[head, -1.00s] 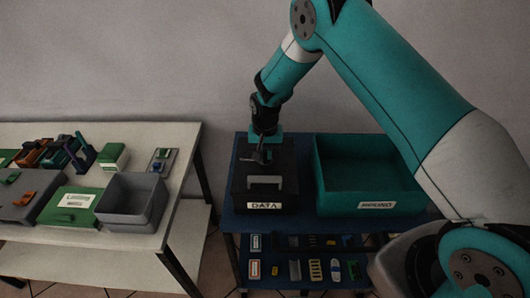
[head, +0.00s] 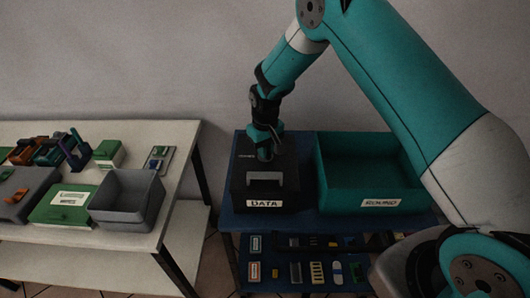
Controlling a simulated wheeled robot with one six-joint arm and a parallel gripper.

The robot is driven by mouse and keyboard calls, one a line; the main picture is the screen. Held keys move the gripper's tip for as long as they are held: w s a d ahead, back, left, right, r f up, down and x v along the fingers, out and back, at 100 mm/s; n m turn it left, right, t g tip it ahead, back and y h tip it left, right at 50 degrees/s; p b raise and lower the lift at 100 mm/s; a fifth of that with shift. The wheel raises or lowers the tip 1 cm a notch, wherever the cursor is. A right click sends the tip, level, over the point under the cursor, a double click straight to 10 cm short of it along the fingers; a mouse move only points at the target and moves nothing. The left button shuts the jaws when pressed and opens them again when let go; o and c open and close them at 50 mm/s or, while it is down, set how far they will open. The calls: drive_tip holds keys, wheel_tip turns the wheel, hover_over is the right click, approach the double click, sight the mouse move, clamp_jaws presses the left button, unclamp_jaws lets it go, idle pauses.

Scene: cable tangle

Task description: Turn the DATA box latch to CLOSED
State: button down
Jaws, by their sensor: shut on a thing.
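The black DATA box (head: 240,190) stands on the blue table with its white DATA label (head: 264,203) facing me. A light grey bracket-shaped handle (head: 265,177) shows on its lid. My gripper (head: 265,154) points down over the back part of the lid, behind that handle. It is shut on the box's latch, which its fingers and wrist largely hide. The latch's angle cannot be read. Small pale lettering (head: 246,156) shows on the lid left of the gripper, too small to read.
A teal open bin (head: 366,180) with a white label stands right beside the DATA box. Small parts lie on the shelf (head: 310,270) below. The pale table (head: 180,150) at left holds a grey bin (head: 127,207), a green box (head: 60,213) and several other items.

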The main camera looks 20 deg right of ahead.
drive_tip(key=n+b, duration=0.1)
drive_tip(key=n, duration=0.4)
drive_tip(key=shift+n+b, duration=0.3)
drive_tip(key=shift+b, duration=0.1)
drive_tip(key=n+b, duration=0.1)
drive_tip(key=n, duration=0.4)
drive_tip(key=shift+n, duration=0.3)
drive_tip(key=shift+r, duration=0.1)
drive_tip(key=c, duration=1.2)
unclamp_jaws()
drive_tip(key=shift+o, duration=0.2)
wheel_tip(320, 180, up, 17)
drive_tip(key=b, duration=0.2)
drive_tip(key=shift+r+b, duration=0.2)
drive_tip(key=shift+b, duration=0.15)
